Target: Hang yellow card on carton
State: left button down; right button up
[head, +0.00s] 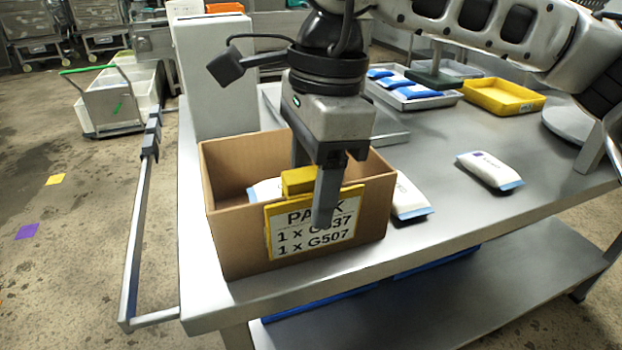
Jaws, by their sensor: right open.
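The yellow card (286,246) shows a white face with black print reading PACK, 1 x G... and 1 x G507; part of the text is hidden by my gripper. It hangs on the front wall of the open brown carton (232,240), with its yellow top piece (298,181) at the carton's rim. My right gripper (322,200) is over the carton's front wall, pointing down, with one finger in front of the card. It is open. Whether it touches the card cannot be told. My left gripper is not in view.
A white and blue pouch (490,170) lies on the steel table (480,215) at right. Another pouch (410,198) lies beside the carton, and something white shows inside it. A yellow tray (503,97) and a tray with blue packs stand behind. A white box (216,75) stands behind the carton.

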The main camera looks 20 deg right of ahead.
pick_arm(q)
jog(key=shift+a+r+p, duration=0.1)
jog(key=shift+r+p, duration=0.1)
jog(key=shift+p, duration=0.9)
pick_arm(e)
notch_tip(320, 180, up, 16)
jog(key=d, duration=0.2)
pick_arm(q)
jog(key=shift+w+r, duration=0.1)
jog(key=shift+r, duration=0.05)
pick_arm(e)
jog(key=shift+f, duration=0.15)
